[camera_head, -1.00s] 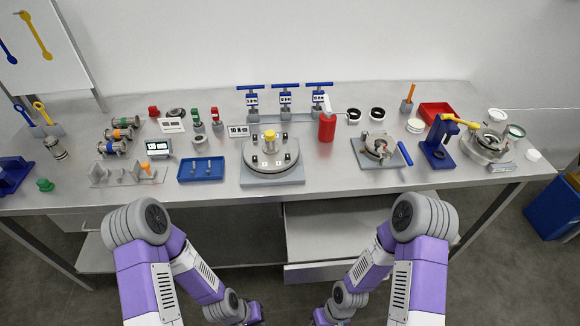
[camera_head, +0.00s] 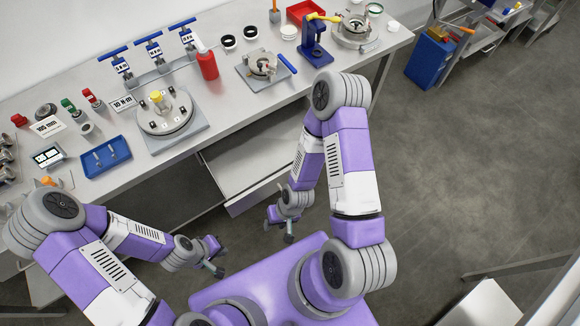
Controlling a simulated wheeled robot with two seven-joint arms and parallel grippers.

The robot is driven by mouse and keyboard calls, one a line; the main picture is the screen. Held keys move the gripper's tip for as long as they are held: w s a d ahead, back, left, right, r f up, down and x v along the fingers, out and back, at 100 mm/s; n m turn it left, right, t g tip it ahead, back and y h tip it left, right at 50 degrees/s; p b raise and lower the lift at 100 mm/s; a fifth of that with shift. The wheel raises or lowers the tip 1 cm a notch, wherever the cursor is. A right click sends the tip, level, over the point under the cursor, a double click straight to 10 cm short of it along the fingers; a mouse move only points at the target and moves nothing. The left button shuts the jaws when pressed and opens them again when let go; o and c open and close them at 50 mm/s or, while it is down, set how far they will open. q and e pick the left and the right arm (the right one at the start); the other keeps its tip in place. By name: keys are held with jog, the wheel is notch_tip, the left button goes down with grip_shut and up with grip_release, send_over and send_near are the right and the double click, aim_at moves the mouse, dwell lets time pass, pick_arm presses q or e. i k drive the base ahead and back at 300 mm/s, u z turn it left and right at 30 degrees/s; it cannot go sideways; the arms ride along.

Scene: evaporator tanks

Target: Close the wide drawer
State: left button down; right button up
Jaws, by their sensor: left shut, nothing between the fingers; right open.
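The wide drawer (camera_head: 257,193) is pulled out from under the workbench, its pale inside and front panel showing below the bench's front edge. My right arm hides its right end. My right gripper (camera_head: 289,239) is open and empty, in front of the drawer's front panel and apart from it in the picture. My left gripper (camera_head: 218,271) is shut and empty, farther out from the drawer and to the left of my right gripper. Neither gripper appears to touch the drawer.
The workbench (camera_head: 215,130) carries a round plate fixture (camera_head: 165,112), a blue tray (camera_head: 106,157), a red bottle (camera_head: 207,66) and a blue press (camera_head: 315,45). A blue bin (camera_head: 430,62) stands at the upper right. Grey floor (camera_head: 460,170) is clear to the right.

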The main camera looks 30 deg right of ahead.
aim_at(252, 163)
jog(key=z, duration=2.9)
jog(key=i, duration=0.5)
jog(key=u, duration=2.6)
